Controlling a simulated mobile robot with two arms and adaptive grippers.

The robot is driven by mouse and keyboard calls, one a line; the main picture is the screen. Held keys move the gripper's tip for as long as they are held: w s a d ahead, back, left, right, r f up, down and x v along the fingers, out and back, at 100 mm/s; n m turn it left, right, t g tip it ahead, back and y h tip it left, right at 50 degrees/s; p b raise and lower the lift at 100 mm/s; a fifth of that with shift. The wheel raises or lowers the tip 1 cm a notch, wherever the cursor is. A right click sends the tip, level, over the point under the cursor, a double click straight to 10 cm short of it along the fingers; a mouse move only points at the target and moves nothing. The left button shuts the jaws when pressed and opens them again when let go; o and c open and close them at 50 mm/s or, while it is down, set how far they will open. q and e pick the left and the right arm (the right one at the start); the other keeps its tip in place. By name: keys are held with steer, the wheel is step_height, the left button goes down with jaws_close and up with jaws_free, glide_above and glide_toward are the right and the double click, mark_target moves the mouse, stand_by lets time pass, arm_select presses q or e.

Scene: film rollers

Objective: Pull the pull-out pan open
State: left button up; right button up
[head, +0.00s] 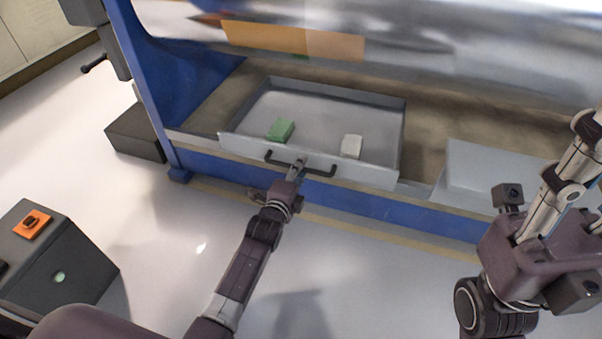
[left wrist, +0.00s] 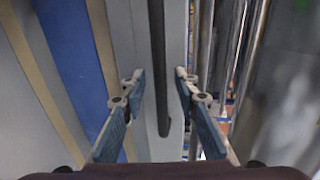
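The pull-out pan (head: 375,174) is a shallow grey tray in the lower opening of the machine, with its inside visible from above. A dark bar handle (head: 320,173) runs along its front wall, and it shows as a dark bar in the left wrist view (left wrist: 158,60). My left gripper (head: 298,166) is at the middle of the handle. In the left wrist view its two fingers (left wrist: 158,84) stand on either side of the bar, with gaps visible, so it is open around it. My right arm is at the right, but its fingers do not show.
A green block (head: 280,130) and a white block (head: 351,146) lie in the pan. A blue beam (head: 385,207) runs below it. A grey box (head: 485,175) stands to the right. A dark box with an orange-backed button (head: 33,224) is at lower left. Floor before the pan is clear.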

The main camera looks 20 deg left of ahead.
arm_select(q)
steer(key=shift+w, duration=0.35)
steer(key=shift+c, duration=0.6)
jaws_close()
